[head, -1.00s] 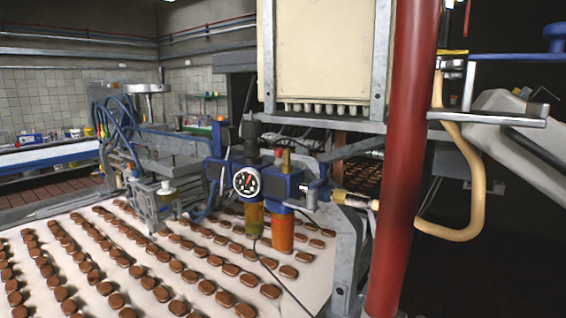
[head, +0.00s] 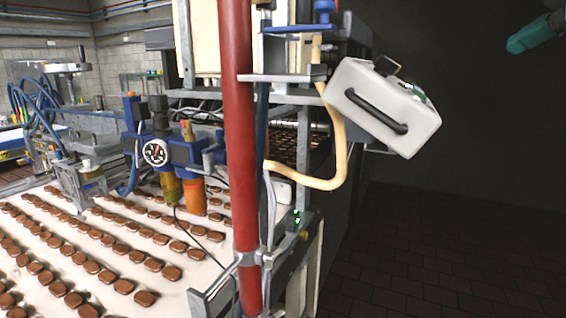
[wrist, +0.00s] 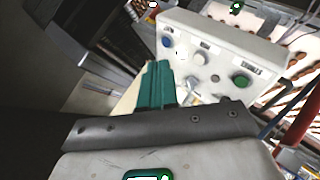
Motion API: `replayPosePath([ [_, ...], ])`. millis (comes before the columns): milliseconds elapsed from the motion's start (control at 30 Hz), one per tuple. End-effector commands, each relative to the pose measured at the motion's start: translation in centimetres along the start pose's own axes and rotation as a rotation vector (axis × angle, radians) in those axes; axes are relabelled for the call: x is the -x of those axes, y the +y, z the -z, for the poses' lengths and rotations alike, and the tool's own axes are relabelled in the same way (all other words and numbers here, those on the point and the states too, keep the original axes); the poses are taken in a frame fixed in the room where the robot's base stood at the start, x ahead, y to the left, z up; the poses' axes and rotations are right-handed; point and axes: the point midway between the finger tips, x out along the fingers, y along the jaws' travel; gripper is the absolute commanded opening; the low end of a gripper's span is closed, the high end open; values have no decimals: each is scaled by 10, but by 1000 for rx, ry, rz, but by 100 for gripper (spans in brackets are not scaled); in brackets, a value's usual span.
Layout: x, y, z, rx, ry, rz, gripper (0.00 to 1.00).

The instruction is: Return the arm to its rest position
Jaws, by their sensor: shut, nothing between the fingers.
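My gripper (wrist: 157,70) shows in the wrist view as two teal fingers pressed together with nothing between them. In the head view a teal tip (head: 528,36), which looks like my gripper, enters at the top right, apart from everything there. In the wrist view the fingers point toward a white control panel (wrist: 215,60) with a blue button, a green button and other knobs. I cannot tell if they touch it. The rest of my arm is out of the head view.
A white box with a black handle (head: 385,105) hangs right of the red post (head: 238,150). The tiled floor (head: 440,250) at right looks clear.

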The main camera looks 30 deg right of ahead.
Motion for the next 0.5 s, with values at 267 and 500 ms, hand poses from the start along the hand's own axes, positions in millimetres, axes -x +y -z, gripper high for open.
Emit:
replayPosePath([
  [267,-22,-13,-4,-38,17,19,0],
  [500,-57,-35,-10,-102,38,50,0],
])
